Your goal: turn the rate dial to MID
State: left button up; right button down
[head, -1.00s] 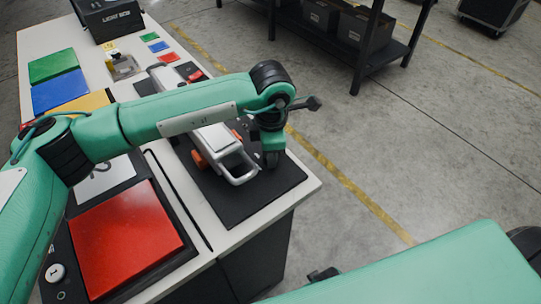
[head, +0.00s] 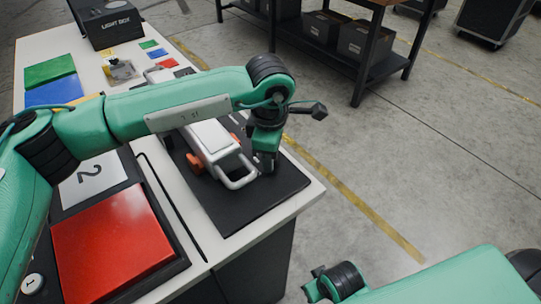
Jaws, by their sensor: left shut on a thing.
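My left gripper (head: 267,163) points down over the black board at the table's near right corner. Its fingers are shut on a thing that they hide. They are right beside the looped handle of a white tool (head: 212,143) with orange knobs; I cannot tell whether they touch it. Small white marks show on the board just right of the gripper, too small to read. I cannot make out the rate dial or its setting. Part of my right arm (head: 346,279) shows at the bottom; its fingers cannot be made out.
A red panel (head: 112,242) and a white card marked 2 (head: 95,180) lie at the left, with a round knob marked 1 (head: 33,284) below.

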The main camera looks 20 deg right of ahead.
pick_arm(q)
jog(key=shift+r, duration=0.1)
dwell(0.3)
jog(key=o, duration=1)
jog(key=shift+c, duration=0.2)
notch_tip(320, 180, up, 14)
jog(key=shift+s+a, duration=0.15)
jog(key=shift+s, duration=0.2)
